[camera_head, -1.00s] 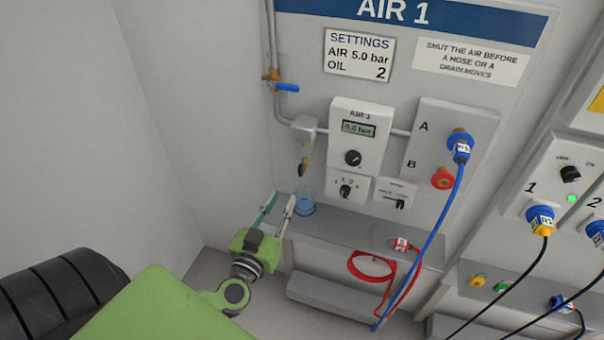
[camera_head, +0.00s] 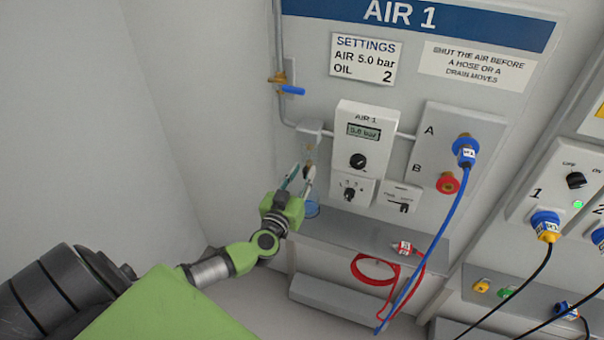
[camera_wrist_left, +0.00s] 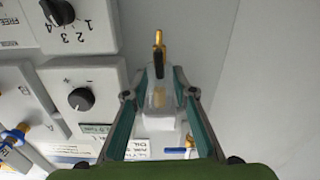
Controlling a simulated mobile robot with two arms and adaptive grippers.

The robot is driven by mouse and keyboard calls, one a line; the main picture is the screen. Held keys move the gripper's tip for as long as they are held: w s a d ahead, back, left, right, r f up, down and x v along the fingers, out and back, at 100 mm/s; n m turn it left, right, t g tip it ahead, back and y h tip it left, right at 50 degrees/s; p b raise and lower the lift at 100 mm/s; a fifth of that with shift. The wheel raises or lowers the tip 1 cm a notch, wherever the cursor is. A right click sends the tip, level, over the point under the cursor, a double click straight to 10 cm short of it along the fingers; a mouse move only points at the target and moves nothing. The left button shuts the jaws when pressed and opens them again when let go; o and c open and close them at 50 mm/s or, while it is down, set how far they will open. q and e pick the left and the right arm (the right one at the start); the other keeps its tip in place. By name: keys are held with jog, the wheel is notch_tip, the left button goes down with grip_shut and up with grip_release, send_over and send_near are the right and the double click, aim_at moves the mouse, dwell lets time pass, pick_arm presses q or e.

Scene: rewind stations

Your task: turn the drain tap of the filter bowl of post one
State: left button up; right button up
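The filter bowl (camera_head: 309,155) of post one hangs under a grey block at the panel's left. Its drain tap, brass with a dark lever, is at the bottom; the tap (camera_wrist_left: 158,48) shows clearly in the left wrist view. My left gripper (camera_head: 300,172) is just below and in front of the bowl, fingers pointing up. Its fingers are apart, one on each side of the tap and bowl in the left wrist view, with no clear contact visible. In the head view the fingertips partly hide the tap. My right gripper is not in view.
A blue-handled valve (camera_head: 292,90) sits on the pipe above, its handle across the pipe. The regulator box (camera_head: 364,140) is close right.

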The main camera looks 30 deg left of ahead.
pick_arm(q)
grip_shut()
jog(key=shift+n, duration=0.3)
jog(key=shift+a, duration=0.1)
jog(key=n, duration=0.5)
jog(key=a+f+n, duration=0.1)
jog(key=n, duration=0.5)
jog(key=n+b, duration=0.1)
jog(key=n, duration=0.4)
jog(key=shift+s+a+f, duration=0.2)
jog(key=shift+a+f, duration=0.1)
jog(key=shift+f, duration=0.1)
jog(key=shift+n, duration=0.5)
grip_release()
